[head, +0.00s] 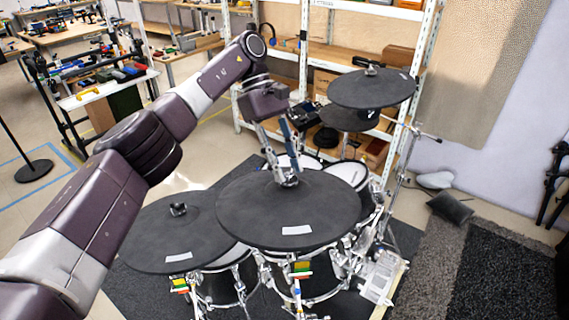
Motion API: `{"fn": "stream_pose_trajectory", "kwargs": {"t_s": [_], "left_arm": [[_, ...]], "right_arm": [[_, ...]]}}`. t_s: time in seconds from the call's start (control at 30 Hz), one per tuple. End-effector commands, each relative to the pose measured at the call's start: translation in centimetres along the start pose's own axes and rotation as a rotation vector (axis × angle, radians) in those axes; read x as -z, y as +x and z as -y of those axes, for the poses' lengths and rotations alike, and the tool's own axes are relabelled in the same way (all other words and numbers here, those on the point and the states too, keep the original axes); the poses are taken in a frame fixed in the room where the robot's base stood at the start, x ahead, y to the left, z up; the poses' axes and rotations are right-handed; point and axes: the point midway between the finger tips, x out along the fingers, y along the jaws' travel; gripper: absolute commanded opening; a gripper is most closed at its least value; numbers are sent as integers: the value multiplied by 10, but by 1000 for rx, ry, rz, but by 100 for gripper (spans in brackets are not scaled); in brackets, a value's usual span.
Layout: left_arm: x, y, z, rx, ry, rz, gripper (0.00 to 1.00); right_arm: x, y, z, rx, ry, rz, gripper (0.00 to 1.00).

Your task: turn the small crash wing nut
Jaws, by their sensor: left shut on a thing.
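My left gripper (286,178) points down at the centre of the large black middle cymbal pad (325,211). Its fingers are shut on the wing nut at the top of that pad's stand, and the fingertips mostly hide the nut. The pad lies nearly level with a white label near its front edge. Two other black cymbal pads have their own centre fittings: one at the front left (150,238) and one at the back right (350,90). I cannot tell from the picture which pad is called the small crash. My right gripper is out of view.
Drums and chrome stands (243,275) crowd below the pads. A white shelf rack (305,60) with boxes stands close behind. A dark grey rug (480,270) lies at the right, with a dark cushion (450,207) on the floor. Workbenches are at the back left.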

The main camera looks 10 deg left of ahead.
Motion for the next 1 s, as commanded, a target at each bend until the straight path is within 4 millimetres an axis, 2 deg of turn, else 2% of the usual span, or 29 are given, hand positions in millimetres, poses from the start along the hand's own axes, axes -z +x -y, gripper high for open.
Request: {"fn": "stream_pose_trajectory", "kwargs": {"t_s": [0.07, 0.1, 0.27, 0.63, 1.0], "left_arm": [[-1, 5, 2, 16, 1, 5, 6], [0, 5, 2, 16, 1, 5, 31], [0, 4, 2, 12, 0, 3, 48], [-3, -5, 1, 3, -1, 0, 48], [-41, -58, 9, 4, -1, -6, 48]], "right_arm": [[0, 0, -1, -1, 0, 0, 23], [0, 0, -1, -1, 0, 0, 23], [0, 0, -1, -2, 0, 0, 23], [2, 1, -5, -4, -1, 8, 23], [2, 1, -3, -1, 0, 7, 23]]}}
